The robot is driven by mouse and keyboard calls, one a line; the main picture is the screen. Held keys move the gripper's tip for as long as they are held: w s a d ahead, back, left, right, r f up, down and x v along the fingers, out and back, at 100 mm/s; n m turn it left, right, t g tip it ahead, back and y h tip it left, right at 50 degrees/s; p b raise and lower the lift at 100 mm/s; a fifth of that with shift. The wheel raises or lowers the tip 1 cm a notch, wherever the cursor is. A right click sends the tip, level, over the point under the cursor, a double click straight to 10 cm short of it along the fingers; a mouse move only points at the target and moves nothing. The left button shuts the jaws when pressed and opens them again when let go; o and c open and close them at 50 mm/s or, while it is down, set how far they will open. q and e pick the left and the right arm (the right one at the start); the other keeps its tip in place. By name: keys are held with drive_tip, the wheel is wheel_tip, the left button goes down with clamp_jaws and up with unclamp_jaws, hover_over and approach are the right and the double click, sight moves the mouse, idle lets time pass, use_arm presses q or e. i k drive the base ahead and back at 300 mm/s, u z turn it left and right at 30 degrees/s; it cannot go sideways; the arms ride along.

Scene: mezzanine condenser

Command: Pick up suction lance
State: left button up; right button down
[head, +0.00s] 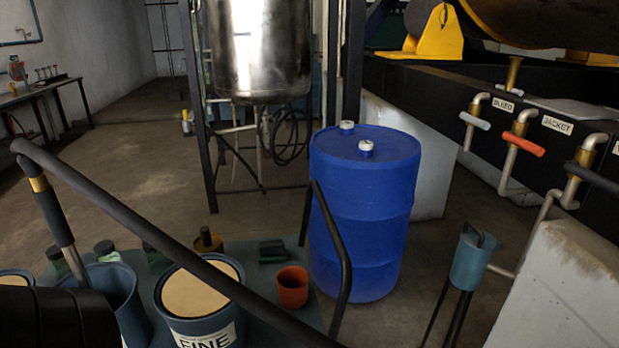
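What looks like the suction lance (54,215) stands tilted at the left, with a dark grip, a brass collar and a pale metal tube. Its lower end goes down into a blue-grey bucket (122,296) and is hidden there. A thick black hose (180,252) bends over from its top and runs down to the right, across the front of the picture. Neither my left nor my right gripper shows in the head view. A dark ribbed shape covers the lower left corner; I cannot tell what it is.
A cart deck (262,287) bears a bucket marked FINE (205,325), an orange cup (292,287) and small bottles. A black bent rail (336,250) rises at its right. A blue drum (362,215) stands behind. Valve handles (523,145) and a small funnel stand (472,262) are right.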

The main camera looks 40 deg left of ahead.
sight(44, 193)
drive_tip(key=u, duration=2.9)
drive_tip(key=k, duration=0.1)
drive_tip(key=u, duration=1.4)
drive_tip(key=i, duration=0.25)
drive_tip(key=z, duration=0.8)
